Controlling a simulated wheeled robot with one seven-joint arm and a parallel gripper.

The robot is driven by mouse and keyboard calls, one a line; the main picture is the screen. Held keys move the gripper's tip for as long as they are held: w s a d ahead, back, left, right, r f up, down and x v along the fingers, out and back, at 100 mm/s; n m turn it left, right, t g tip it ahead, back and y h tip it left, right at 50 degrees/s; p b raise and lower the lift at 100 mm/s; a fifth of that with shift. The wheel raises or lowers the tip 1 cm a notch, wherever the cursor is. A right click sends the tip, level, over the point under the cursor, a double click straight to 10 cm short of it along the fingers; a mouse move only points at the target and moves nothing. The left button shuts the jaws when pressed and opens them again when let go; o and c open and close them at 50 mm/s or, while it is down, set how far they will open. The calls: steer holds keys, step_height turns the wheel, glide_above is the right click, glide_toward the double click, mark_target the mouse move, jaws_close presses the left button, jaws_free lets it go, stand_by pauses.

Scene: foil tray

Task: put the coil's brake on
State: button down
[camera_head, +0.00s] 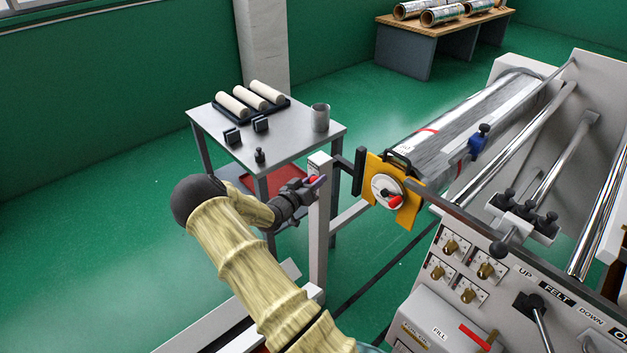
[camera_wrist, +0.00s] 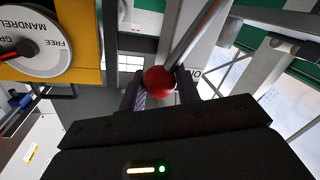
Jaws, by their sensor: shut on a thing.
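In the wrist view, my gripper (camera_wrist: 160,88) is shut on a red ball knob (camera_wrist: 158,80). The knob sits at the end of a metal lever (camera_wrist: 192,38) that slants up and right in front of a white post. Part of a label, seen upside down and reading like "ON", shows beside the right finger. In the head view, my gripper (camera_head: 314,186) is at the top of the white post (camera_head: 319,230), and the knob is mostly hidden by it. The foil coil (camera_head: 445,137) lies on its mandrel to the right, behind a yellow plate (camera_head: 408,208).
The yellow plate carries a white mandrel dial (camera_head: 386,191) with a red handle, close right of my gripper. A side table (camera_head: 290,150) with rolls, a metal cup (camera_head: 320,117) and small black parts stands behind. The machine's control panel (camera_head: 460,270) fills the lower right.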

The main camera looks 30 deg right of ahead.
steer(key=shift+w+a+f+n, duration=0.1)
steer(key=shift+w+a+n, duration=0.05)
steer(key=shift+w+n, duration=0.15)
steer(key=c, duration=1)
jaws_free()
steer(key=shift+c, duration=0.2)
steer(key=b+v, duration=0.2)
steer(key=v, duration=1.5)
steer(key=shift+a+b, duration=0.2)
steer(key=shift+b, duration=0.2)
